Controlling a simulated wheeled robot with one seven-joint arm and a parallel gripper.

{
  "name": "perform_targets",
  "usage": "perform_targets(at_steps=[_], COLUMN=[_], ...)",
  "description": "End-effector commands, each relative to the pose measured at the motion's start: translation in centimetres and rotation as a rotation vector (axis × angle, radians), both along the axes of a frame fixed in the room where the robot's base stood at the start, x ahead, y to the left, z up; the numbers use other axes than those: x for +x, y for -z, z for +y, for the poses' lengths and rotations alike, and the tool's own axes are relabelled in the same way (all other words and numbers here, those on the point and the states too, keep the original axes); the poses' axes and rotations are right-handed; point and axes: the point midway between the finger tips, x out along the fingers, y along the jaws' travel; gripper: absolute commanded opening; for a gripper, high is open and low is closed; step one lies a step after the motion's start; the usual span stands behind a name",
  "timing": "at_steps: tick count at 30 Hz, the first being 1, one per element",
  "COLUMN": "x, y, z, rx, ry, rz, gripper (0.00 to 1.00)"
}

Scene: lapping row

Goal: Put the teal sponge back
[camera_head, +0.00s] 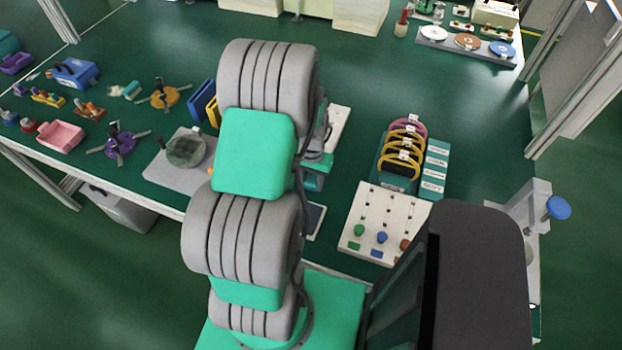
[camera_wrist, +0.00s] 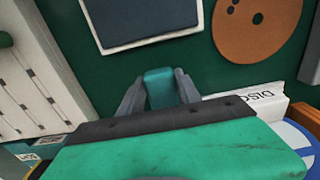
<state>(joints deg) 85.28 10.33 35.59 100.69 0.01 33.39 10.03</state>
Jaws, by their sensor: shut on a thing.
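In the wrist view my gripper (camera_wrist: 158,92) is shut on a small teal block, which looks like the teal sponge (camera_wrist: 159,80). The block sits between the two grey fingers, and its lower part is hidden by the gripper body. It is over the dark green tabletop; I cannot tell how high. In the head view my arm hides the gripper's fingertips and the block. A different small teal item (camera_head: 132,90) lies beside a pale patch at the left of the table.
A dark panel with a pale frame (camera_wrist: 145,20) and a brown disc (camera_wrist: 256,28) lie ahead. A white slotted board (camera_head: 383,224) with coloured knobs is right of my arm, below a rack of coloured rings (camera_head: 403,150). Clear tabletop (camera_head: 465,110) lies at the right.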

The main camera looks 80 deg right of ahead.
Motion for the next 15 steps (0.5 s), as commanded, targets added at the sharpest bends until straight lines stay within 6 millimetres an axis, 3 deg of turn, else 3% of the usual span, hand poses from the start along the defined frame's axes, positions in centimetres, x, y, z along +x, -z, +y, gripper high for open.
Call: perform_targets(at_steps=[9, 10, 15], x=[0.03, 0.03, 0.03], y=[0.49, 0.38, 0.31], z=[0.00, -0.01, 0.00], rx=[0.000, -0.001, 0.000], ry=[0.000, 0.000, 0.000], rz=[0.000, 0.000, 0.000], gripper=[0.08, 0.42, 0.55])
